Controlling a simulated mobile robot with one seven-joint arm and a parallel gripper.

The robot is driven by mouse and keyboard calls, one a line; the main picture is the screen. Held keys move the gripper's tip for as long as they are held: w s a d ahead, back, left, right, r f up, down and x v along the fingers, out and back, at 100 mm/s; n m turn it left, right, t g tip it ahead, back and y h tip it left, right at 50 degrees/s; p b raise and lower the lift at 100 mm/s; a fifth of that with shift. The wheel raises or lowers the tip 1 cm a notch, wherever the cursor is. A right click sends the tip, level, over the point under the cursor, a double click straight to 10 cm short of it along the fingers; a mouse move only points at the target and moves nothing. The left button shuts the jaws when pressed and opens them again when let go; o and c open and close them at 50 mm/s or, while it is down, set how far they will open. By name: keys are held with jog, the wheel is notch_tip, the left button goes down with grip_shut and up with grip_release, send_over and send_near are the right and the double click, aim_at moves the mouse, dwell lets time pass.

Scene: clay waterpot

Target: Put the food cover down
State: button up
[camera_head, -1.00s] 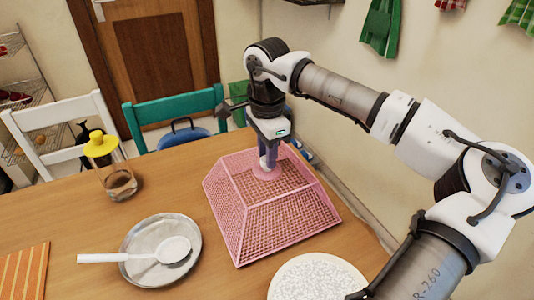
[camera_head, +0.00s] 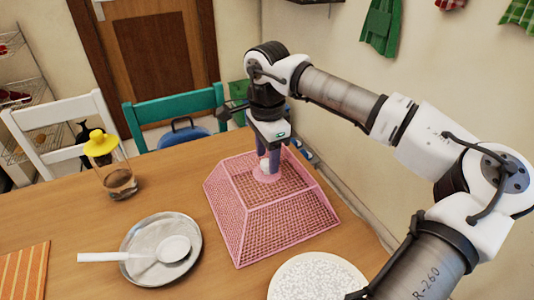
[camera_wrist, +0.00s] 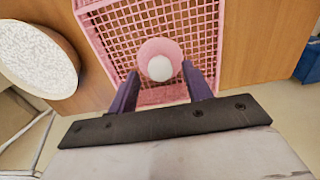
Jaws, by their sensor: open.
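The pink mesh food cover (camera_head: 275,215) stands upright on the wooden table in the head view, a flat-topped pyramid with a pale round knob on top. My gripper (camera_head: 268,165) is above its top, fingers pointing down around the knob. In the wrist view the cover (camera_wrist: 205,45) lies under the fingers, and the white knob (camera_wrist: 160,68) on its pink disc shows between and just beyond the two fingertips. My gripper (camera_wrist: 160,85) is open, with gaps between the fingers and the knob. Whether anything is under the cover cannot be made out.
A metal plate (camera_head: 135,240) with a white ladle (camera_head: 172,249) lies left of the cover. A speckled white round plate (camera_head: 318,278) is close in front. A yellow-topped glass jar (camera_head: 120,182) stands at the back left. The wall is close on the right.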

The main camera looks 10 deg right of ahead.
notch_tip(320, 180, up, 12)
dwell(0.4)
jog(key=shift+s+f, duration=0.1)
jog(key=shift+f, duration=0.05)
dwell(1.3)
